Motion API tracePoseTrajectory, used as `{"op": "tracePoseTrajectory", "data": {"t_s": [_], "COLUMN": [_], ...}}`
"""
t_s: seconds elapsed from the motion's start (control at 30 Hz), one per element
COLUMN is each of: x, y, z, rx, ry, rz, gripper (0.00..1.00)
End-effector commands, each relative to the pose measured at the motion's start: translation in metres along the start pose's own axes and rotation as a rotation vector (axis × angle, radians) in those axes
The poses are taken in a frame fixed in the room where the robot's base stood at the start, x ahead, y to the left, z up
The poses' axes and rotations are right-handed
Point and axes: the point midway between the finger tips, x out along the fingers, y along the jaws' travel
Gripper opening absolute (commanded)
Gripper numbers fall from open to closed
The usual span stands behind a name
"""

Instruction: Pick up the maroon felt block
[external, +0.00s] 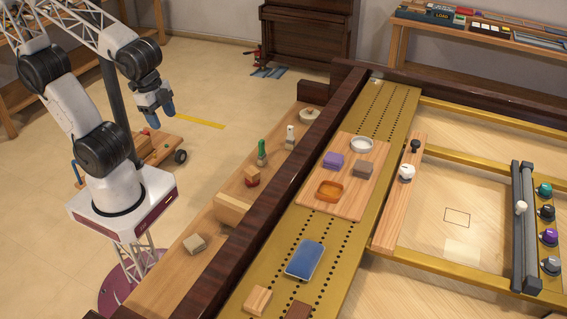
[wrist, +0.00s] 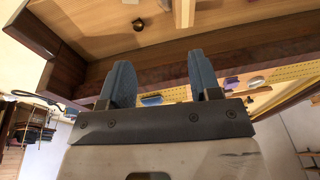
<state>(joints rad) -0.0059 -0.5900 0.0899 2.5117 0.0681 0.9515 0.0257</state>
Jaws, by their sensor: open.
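No block in view is clearly maroon felt. The closest is a dark reddish-brown block (external: 298,311), cut off by the bottom edge of the external view beside a light wooden block (external: 256,300); I cannot tell its material. A purple block (external: 333,160) and a grey-brown block (external: 363,167) sit on a wooden board (external: 345,205). My gripper (external: 161,114) is open and empty at upper left, over the floor side and far from these blocks. Its two blue fingers stand apart in the wrist view (wrist: 160,68).
A blue box (external: 305,260) lies on the perforated gold strip. A dark raised rail (external: 285,180) separates it from a wooden shelf with brushes and small blocks.

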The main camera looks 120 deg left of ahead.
Motion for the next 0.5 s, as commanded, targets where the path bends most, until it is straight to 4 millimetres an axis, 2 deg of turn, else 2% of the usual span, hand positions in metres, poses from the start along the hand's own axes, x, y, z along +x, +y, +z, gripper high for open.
{"op": "tracePoseTrajectory", "data": {"t_s": [0.5], "x": [0.068], "y": [-0.073], "z": [-0.045], "rx": [0.215], "ry": [-0.262], "rz": [-0.253], "gripper": [0.57]}}
